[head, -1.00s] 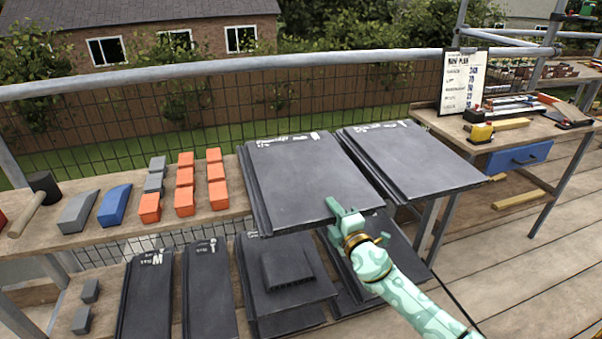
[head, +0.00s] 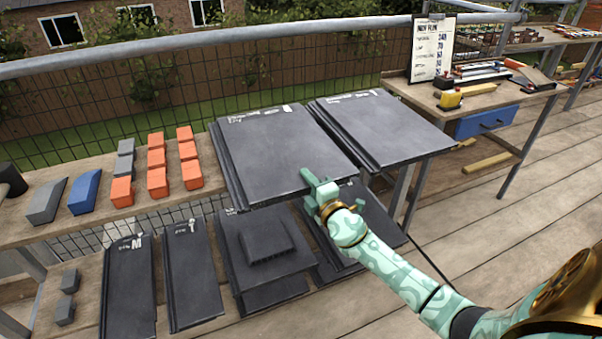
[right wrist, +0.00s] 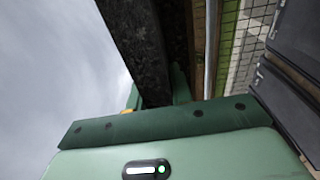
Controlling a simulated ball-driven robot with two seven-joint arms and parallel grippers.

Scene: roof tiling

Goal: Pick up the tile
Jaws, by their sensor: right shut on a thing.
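A large dark grey tile (head: 285,150) with white marks on its far edge lies at the right part of the upper bench. My right gripper (head: 319,190) is shut on this tile's front edge, near its right corner. In the right wrist view the tile (right wrist: 140,40) is a dark slab running down between the jaws of my gripper (right wrist: 155,97). Whether the tile is lifted off what lies beneath it I cannot tell. A second large tile (head: 385,125) lies right beside it. My left gripper is not in view.
More dark tiles (head: 190,270) lie on the lower shelf. Plank floor at right is mostly clear.

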